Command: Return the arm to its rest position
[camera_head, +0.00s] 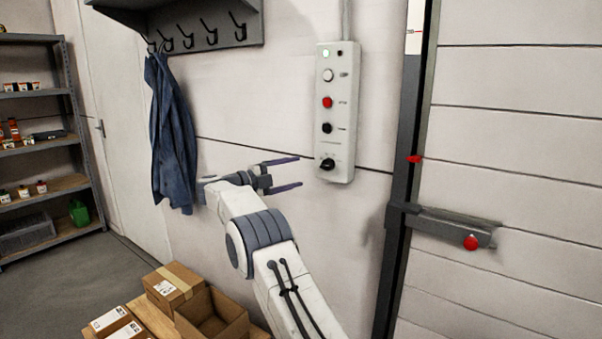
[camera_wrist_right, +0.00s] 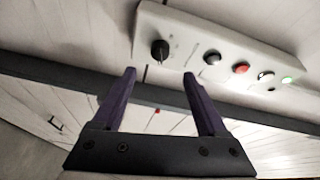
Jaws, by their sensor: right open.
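My right arm rises from the bottom of the head view. Its right gripper (camera_head: 290,173) is open and empty, its two fingers apart and pointing right toward the wall control panel (camera_head: 338,110). In the right wrist view the gripper (camera_wrist_right: 162,88) also shows open, with nothing between its dark fingers. The panel (camera_wrist_right: 220,45) lies beyond the fingertips there; its black rotary knob (camera_wrist_right: 160,49) appears between and above them. A gap shows between the fingers and the panel. My left gripper is out of view.
A blue jacket (camera_head: 172,135) hangs from the hook rack (camera_head: 205,30), left of my gripper. Cardboard boxes (camera_head: 210,318) stand on a wooden surface below. A metal shelf (camera_head: 68,185) stands far left. A latch bar (camera_head: 450,226) with a red knob sticks out at the panelled door, right.

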